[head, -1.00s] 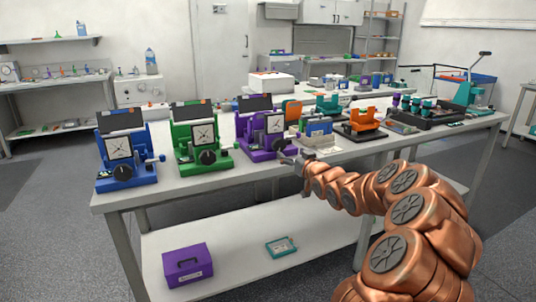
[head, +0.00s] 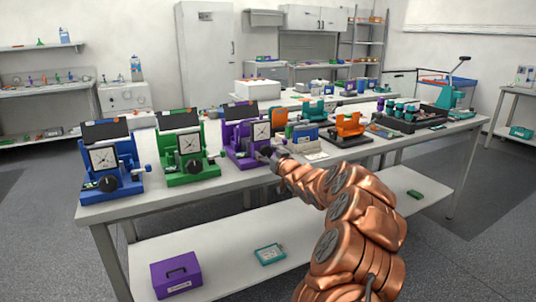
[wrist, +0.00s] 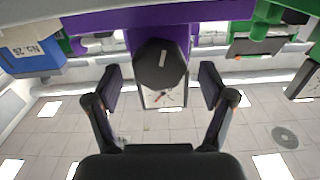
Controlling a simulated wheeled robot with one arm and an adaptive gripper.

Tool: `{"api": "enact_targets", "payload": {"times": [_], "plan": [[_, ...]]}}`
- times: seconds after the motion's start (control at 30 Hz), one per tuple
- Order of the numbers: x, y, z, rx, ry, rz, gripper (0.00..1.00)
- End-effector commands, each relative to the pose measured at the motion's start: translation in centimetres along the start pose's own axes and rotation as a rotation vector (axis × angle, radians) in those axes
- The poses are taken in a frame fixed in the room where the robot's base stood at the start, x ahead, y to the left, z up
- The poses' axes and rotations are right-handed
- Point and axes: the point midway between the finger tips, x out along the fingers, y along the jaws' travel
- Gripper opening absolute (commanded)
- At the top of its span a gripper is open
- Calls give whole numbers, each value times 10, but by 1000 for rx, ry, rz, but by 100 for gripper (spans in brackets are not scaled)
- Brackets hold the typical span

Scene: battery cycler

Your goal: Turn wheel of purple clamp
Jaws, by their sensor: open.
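The purple clamp (head: 234,140) stands on the bench, third from the left, with a white dial on its front. Its black wheel (wrist: 160,64) shows whole in the wrist view, below the dial in the head view, where my gripper partly covers it. My gripper (head: 269,155) is at the clamp's front. In the wrist view my gripper (wrist: 160,82) is open, with one dark finger on each side of the wheel and a visible gap to each. I cannot tell whether the fingertips reach as deep as the wheel.
A green clamp (head: 188,160) and a blue clamp (head: 125,160) stand to the left. A blue device (head: 307,136) and an orange device (head: 348,128) stand close on the right. A purple box (head: 176,275) sits on the lower shelf. The bench's front edge runs below my gripper.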

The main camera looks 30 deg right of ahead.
Motion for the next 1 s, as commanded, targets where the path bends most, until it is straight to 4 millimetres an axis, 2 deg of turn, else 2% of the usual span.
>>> {"api": "enact_targets", "payload": {"times": [0.3, 0.87, 0.9, 1.0], "plan": [[2, 0, -1, 0, 1, 1, 82], [1, 1, -1, -1, 1, 1, 25], [1, -4, -1, 1, 2, -1, 22], [1, -1, 0, -5, 1, 0, 22]]}}
